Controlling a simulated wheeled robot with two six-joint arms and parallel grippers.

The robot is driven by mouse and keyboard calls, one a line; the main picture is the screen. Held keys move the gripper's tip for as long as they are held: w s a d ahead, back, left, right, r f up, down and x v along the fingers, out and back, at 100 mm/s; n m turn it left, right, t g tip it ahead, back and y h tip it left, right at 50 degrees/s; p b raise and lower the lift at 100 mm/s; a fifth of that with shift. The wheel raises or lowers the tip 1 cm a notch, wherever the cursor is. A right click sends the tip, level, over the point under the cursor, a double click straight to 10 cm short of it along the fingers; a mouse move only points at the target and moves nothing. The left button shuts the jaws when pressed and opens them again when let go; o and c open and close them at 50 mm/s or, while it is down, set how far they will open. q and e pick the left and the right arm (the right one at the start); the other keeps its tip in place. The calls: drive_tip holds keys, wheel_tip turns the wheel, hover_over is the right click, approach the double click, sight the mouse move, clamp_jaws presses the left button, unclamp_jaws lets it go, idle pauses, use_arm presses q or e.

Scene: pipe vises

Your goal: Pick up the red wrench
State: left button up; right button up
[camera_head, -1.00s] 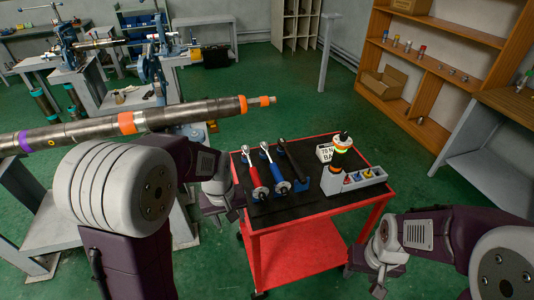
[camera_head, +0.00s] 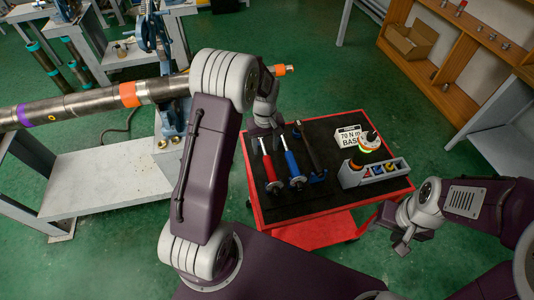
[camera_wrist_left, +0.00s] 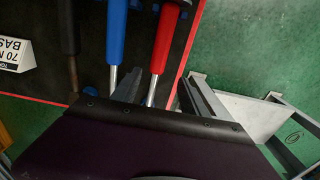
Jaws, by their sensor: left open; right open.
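The red wrench (camera_head: 269,168) lies on the black top of the red cart, leftmost of the wrenches. In the left wrist view its red handle (camera_wrist_left: 165,40) points up and its silver shaft runs down between my left gripper's fingers. My left gripper (camera_head: 266,132) is open at the far end of this wrench; in the left wrist view its fingers (camera_wrist_left: 160,92) stand either side of the shaft, not closed on it. The gap in height cannot be told. My right gripper (camera_head: 393,234) is open and empty, at the cart's right front corner.
A blue wrench (camera_head: 292,164) and a black wrench (camera_head: 307,147) lie close right of the red one. A white sign (camera_head: 348,137) and a grey bin (camera_head: 373,173) stand on the cart's right. A long pipe (camera_head: 80,102) on a vise is at left.

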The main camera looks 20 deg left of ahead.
sight(267, 157)
use_arm(q)
drive_tip(key=f, duration=0.4)
drive_tip(key=shift+w+f, duration=0.15)
drive_tip(key=shift+w, duration=0.15)
wheel_tip(267, 157, down, 5)
drive_tip(key=shift+d+f+p, duration=0.1)
drive_tip(key=shift+d+p, duration=0.05)
drive_tip(key=shift+p, duration=0.55)
clamp_jaws()
idle(0.5)
